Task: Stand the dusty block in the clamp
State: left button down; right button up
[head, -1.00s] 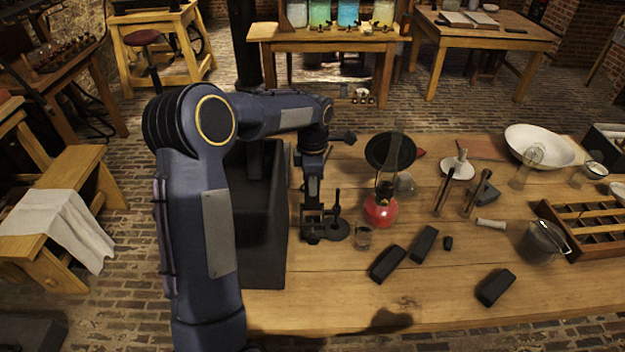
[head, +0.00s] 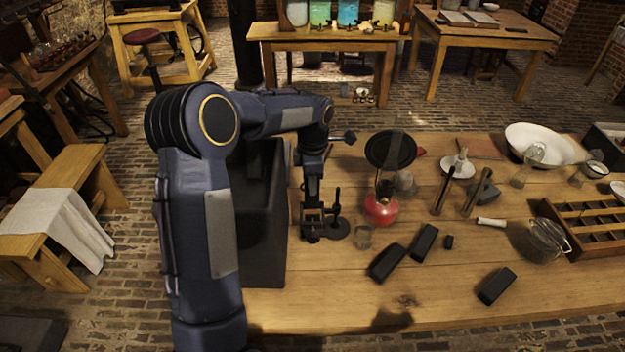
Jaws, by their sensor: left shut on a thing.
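My left gripper (head: 313,222) points down at the left part of the table. It is shut on a dark thing that is too small and shaded to make out, so I cannot tell whether it is the dusty block. A dark stand with a round base (head: 337,229) and an upright post, which looks like the clamp, is right beside the fingers. I cannot tell whether they touch. Dark blocks lie flat on the table: one in front (head: 387,263), one beside it (head: 424,243) and one further right (head: 496,287). My right gripper is out of view.
A small glass (head: 363,237) and a red burner (head: 380,210) stand just right of the gripper. A large dark box (head: 265,240) is close on the left. A glass pot (head: 543,241) and wooden rack (head: 590,228) are at right. The table's front middle is mostly clear.

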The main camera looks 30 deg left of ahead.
aim_at(312, 200)
pick_arm(q)
jog(key=shift+f+b, duration=2.9)
jog(key=shift+f, duration=1.05)
dwell(0.5)
jog(key=c, duration=1)
grip_release()
jog(key=shift+r, duration=0.15)
notch_tip(312, 200, up, 8)
jog(key=shift+f, duration=0.15)
